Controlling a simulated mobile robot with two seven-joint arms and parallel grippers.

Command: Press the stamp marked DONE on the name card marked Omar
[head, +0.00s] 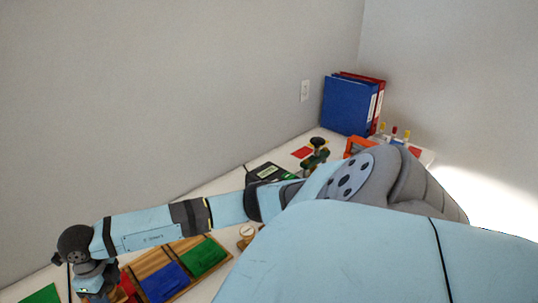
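No stamp marked DONE and no card marked Omar can be told in the head view; no such lettering is legible. A small round wooden piece (247,231), partly hidden by my arm, stands on the table; I cannot tell whether it is a stamp. A blue arm of mine comes in from the right and fills the lower right, hiding much of the table. Its forearm reaches left to a dark wrist over the lower left. The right gripper at its end is mostly cut off at the bottom edge, its fingers unclear. My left gripper is not seen.
A wooden tray (148,262) holds red, blue and green pieces. A green piece (42,295) lies at lower left. A dark box (267,171), a dark-knobbed green item (316,152), an orange item (357,145) and blue and red binders (346,106) stand farther back, near the walls.

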